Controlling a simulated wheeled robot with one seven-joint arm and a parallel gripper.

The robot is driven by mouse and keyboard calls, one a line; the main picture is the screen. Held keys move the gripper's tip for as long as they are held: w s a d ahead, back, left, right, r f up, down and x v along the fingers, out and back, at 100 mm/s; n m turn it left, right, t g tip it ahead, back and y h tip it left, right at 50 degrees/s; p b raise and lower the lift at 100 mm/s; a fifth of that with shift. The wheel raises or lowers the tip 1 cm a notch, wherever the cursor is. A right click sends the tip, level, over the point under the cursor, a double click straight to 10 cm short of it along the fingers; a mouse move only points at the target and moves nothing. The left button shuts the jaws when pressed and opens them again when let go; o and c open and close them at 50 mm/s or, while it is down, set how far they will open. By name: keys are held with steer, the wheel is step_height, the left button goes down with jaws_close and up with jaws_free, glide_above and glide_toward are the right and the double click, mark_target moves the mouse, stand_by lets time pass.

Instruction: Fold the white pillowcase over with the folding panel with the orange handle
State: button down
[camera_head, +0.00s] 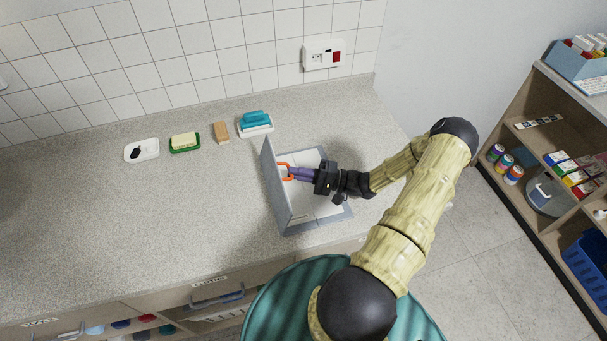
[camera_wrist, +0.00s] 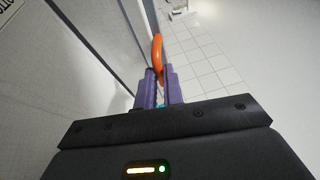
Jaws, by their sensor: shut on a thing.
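The folding panel (camera_head: 277,184) is a grey board standing about upright at the left side of the grey folding base (camera_head: 322,221) on the counter. Its orange handle (camera_head: 283,165) is on the panel's right face. My gripper (camera_head: 290,173) is shut on the orange handle, coming from the right. In the wrist view the handle (camera_wrist: 157,52) rises from between the purple fingers (camera_wrist: 160,88), with the panel (camera_wrist: 95,45) to the left. A white cloth, seemingly the pillowcase (camera_head: 306,157), lies on the base, partly hidden by my gripper and arm.
A white dish (camera_head: 142,150), a green soap dish (camera_head: 185,142), a brown block (camera_head: 221,132) and a teal-topped item (camera_head: 256,122) stand along the back of the counter. A wall socket (camera_head: 323,55) is behind. The counter's left part is clear. Shelves (camera_head: 565,150) stand at the right.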

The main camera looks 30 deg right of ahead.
steer(key=shift+s+d+f, duration=0.1)
steer(key=shift+f, duration=0.1)
steer(key=c, duration=1.6)
jaws_free()
steer(key=shift+o, duration=0.5)
steer(key=b+v, duration=0.5)
steer(key=v, duration=0.6)
steer(key=shift+s+d+f, duration=0.1)
steer(key=shift+d, duration=0.15)
steer(key=shift+s+d, duration=0.2)
steer(key=shift+d, duration=0.05)
